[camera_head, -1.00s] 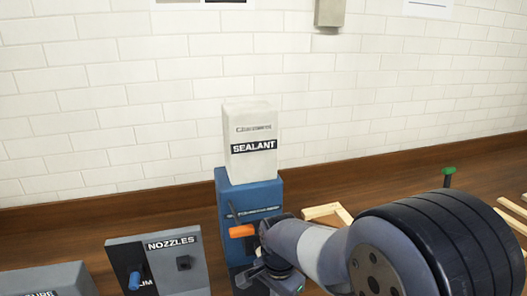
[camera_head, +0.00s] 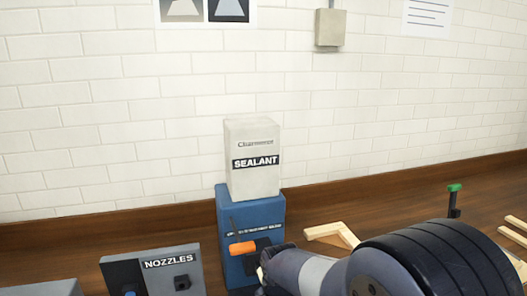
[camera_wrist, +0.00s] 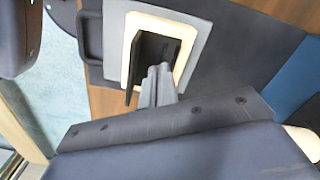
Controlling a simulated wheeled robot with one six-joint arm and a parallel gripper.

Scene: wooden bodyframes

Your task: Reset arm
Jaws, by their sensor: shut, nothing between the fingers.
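My arm (camera_head: 330,275) reaches in from the lower right in the head view, in front of the blue sealant machine. Its end is cut off by the lower edge there. In the wrist view my gripper (camera_wrist: 158,85) shows its narrow fingers together, with nothing held between them. Behind the fingers is a cream-edged dark opening (camera_wrist: 133,40) on a grey panel; I cannot tell whether the fingers touch it.
A white SEALANT box (camera_head: 252,180) tops the blue machine (camera_head: 235,220) with an orange handle (camera_head: 242,249). A grey NOZZLES panel (camera_head: 155,272) stands left. Wooden pieces (camera_head: 335,231) and a green-topped clamp (camera_head: 454,200) lie right. The brick wall (camera_head: 100,120) is behind.

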